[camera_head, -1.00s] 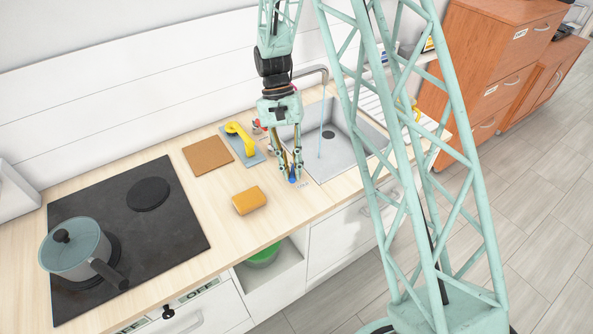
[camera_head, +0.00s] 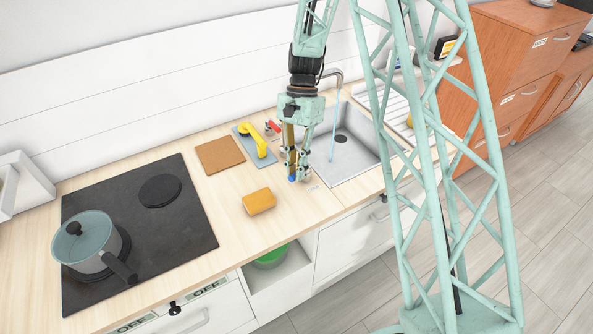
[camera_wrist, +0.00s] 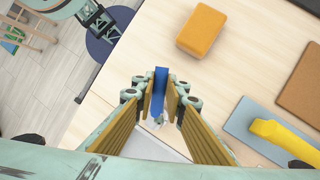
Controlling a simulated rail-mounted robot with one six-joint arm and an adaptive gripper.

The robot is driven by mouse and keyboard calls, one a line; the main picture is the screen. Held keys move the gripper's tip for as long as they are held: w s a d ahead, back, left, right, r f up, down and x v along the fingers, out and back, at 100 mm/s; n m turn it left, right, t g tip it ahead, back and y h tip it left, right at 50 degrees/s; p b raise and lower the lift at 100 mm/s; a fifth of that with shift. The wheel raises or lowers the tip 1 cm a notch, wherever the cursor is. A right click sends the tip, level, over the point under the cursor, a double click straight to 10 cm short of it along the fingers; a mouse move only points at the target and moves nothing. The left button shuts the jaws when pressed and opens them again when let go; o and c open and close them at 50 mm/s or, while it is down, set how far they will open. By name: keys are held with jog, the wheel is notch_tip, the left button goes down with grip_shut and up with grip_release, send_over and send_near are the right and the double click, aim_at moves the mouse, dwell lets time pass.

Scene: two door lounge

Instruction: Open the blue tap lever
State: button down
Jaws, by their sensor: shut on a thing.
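The blue tap lever (camera_wrist: 160,92) stands between the finger pads in the wrist view. Its blue tip (camera_head: 292,179) shows at the fingertips in the head view, near the counter's front edge. My gripper (camera_head: 298,176) points down at the counter left of the sink and is shut on the lever; it also fills the lower middle of the wrist view (camera_wrist: 157,96). The lever's base is mostly hidden by the fingers. A thin blue water stream (camera_head: 333,137) falls from the curved tap spout (camera_head: 334,72) into the sink (camera_head: 352,158).
An orange sponge (camera_head: 259,201) lies left of my gripper. A brown board (camera_head: 219,155), a yellow brush (camera_head: 257,142) on a blue-grey mat and a red lever (camera_head: 272,127) lie behind. A pot (camera_head: 85,242) stands on the black hob (camera_head: 192,226). Clear counter lies around the sponge.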

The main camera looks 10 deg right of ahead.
jog(key=c, duration=2.6)
grip_release()
jog(key=shift+r, duration=0.1)
notch_tip(320, 180, up, 10)
